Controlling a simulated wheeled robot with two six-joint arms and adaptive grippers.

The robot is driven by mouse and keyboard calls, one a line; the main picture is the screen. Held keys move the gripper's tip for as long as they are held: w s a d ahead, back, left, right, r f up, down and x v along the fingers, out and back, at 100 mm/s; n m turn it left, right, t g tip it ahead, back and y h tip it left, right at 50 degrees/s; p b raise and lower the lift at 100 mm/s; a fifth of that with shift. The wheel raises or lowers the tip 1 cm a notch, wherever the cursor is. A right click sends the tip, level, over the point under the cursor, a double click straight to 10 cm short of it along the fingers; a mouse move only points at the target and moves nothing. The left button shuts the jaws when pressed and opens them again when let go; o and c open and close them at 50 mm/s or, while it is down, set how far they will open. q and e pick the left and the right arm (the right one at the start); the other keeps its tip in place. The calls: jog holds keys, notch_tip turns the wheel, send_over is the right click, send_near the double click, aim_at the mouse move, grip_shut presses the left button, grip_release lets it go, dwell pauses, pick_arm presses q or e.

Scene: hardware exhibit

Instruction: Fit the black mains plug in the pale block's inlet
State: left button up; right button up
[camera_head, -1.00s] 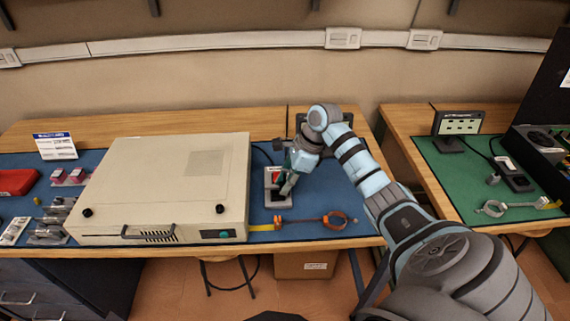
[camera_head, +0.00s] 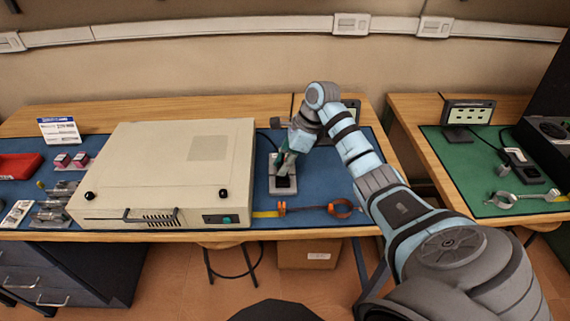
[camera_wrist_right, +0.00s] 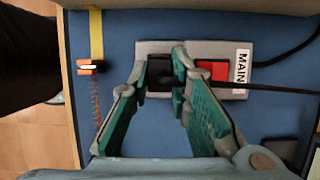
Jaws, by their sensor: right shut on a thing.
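The pale block (camera_head: 275,190) lies on the blue mat, right of the big beige case. In the right wrist view the block (camera_wrist_right: 205,48) has a red switch (camera_wrist_right: 213,70) and a MAINS label. My right gripper (camera_head: 283,167) is over the block, fingers pointing down. My left gripper is not in view.
The beige case (camera_head: 175,165) stands close on the left. An orange clamp (camera_head: 340,208) and yellow strip lie at the mat's front edge. A dark cable (camera_wrist_right: 290,50) runs right from the block. A second bench with a green mat (camera_head: 450,180) is at right.

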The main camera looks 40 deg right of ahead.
dwell(0.4)
jog(key=shift+f+b, duration=0.4)
jog(key=shift+f, duration=0.15)
jog(key=shift+s+f+b, duration=0.1)
jog(key=shift+f+b, duration=0.75)
jog(key=shift+f, duration=0.3)
dwell(1.3)
jog(key=o, duration=0.9)
jog(key=shift+a+r, duration=0.1)
jog(key=shift+o, duration=0.2)
jog(key=o, duration=0.4)
jog(key=shift+c, duration=0.2)
jog(key=shift+r+p, duration=0.45)
jog(key=shift+r, duration=0.15)
